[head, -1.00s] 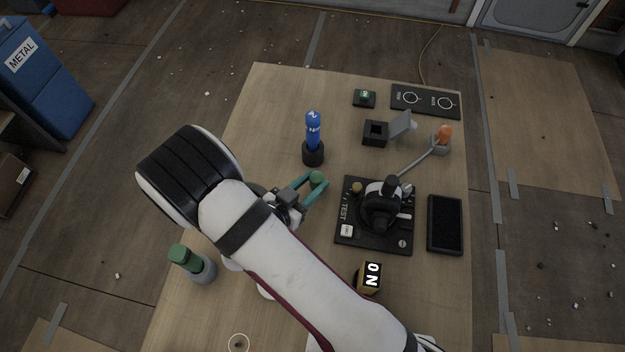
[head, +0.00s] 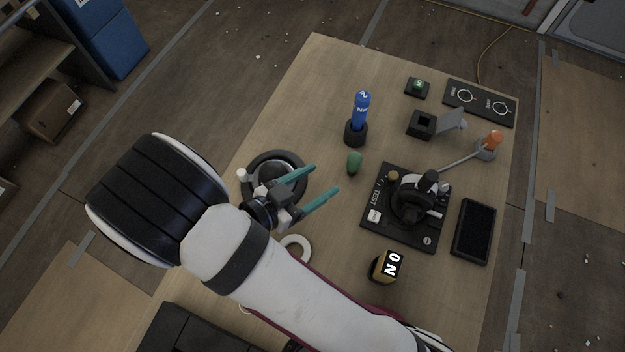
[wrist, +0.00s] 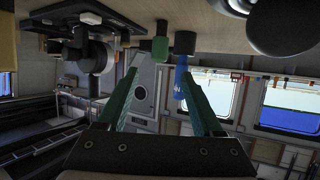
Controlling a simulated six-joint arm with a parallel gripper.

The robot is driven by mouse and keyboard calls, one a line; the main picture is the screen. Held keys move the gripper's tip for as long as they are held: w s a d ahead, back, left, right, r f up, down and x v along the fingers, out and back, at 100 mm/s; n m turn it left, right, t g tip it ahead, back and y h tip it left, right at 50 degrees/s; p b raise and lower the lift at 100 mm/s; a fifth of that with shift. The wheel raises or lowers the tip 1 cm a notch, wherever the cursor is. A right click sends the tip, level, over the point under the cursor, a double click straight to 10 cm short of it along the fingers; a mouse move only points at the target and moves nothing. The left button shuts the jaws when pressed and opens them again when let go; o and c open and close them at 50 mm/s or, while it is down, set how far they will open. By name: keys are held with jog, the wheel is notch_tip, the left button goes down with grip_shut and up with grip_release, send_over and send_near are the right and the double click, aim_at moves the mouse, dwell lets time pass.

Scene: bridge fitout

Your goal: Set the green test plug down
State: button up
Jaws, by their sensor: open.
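The green test plug (head: 354,162) stands on the wooden table, between the blue bottle and the black TEST panel. My gripper (head: 324,180) has teal fingers, spread open and empty. It is to the left of the plug and apart from it. In the wrist view the table appears at the top, upside down, with the green plug (wrist: 160,48) standing on it beyond the open fingers (wrist: 160,82). Nothing is between the fingers.
The blue bottle (head: 361,108) stands in a black holder behind the plug. The TEST panel (head: 385,225) with its black lever is to the right. A round black-rimmed item (head: 256,163) and a white ring (head: 297,244) are near my gripper. A yellow-black block (head: 386,267) sits in front.

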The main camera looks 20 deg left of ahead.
jog(key=w+a+r+m+g+y, duration=0.1)
jog(key=w+a+r+g+y, duration=0.4)
jog(key=w+r+y, duration=0.4)
jog(key=s+d+r+g, duration=0.2)
jog(key=s+d+g, duration=0.1)
jog(key=s+d, duration=0.7)
jog(key=s+d+r+g+h, duration=0.1)
jog(key=s+d+r+g, duration=0.2)
jog(key=s+d, duration=0.7)
jog(key=d+g, duration=0.1)
jog(key=d, duration=0.2)
jog(key=shift+g, duration=0.3)
jog(key=shift+r, duration=0.1)
